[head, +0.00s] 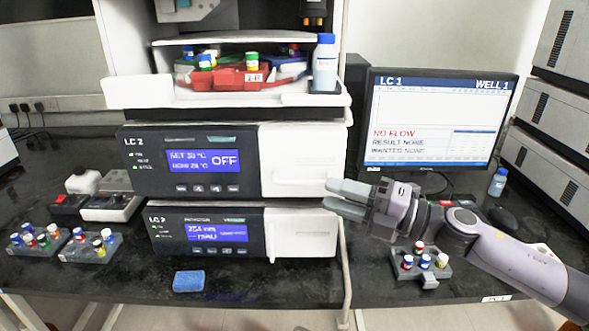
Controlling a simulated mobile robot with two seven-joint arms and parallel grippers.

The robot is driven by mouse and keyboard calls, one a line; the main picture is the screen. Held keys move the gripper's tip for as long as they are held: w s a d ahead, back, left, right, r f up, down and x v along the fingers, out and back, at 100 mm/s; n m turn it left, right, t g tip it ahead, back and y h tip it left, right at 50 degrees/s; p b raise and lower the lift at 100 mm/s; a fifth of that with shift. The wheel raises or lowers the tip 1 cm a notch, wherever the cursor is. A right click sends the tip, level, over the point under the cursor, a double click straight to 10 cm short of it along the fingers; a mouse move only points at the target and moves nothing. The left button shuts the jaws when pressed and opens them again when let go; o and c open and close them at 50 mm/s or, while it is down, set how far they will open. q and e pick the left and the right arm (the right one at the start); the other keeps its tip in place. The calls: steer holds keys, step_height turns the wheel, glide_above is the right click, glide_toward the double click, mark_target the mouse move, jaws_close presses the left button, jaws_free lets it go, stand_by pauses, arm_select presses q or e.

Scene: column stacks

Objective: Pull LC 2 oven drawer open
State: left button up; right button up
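The LC 2 oven (225,140) is a black-and-white module in the middle of the stack, with a blue screen reading OFF. Its white drawer front (298,150) is on the right half and looks flush with the module. A pale horizontal handle (300,180) runs along its lower part. My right gripper (332,195) comes in from the right, with its fingers pointing left at the right end of the handle. The two fingers show a narrow gap, and I see nothing held between them. Whether they touch the handle is unclear. My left gripper is not in view.
Below is another LC 2 module (205,230). Above, a tray holds a red vial rack (245,78) and a blue-capped bottle (325,62). A monitor (435,118) stands right. Vial racks (90,245) lie left, another rack (421,265) under my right arm, and a blue sponge (188,281) in front.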

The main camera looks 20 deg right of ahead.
mark_target(302, 182)
steer(key=shift+w+a+r+n, duration=0.2)
steer(key=shift+w+r+n, duration=0.1)
steer(key=shift+w, duration=0.3)
steer(key=p+x, duration=0.2)
steer(key=x, duration=0.3)
steer(key=shift+a, duration=0.15)
steer(key=shift+w+a+f, duration=0.1)
steer(key=shift+w+a, duration=0.25)
steer(key=shift+a, duration=0.1)
jaws_close()
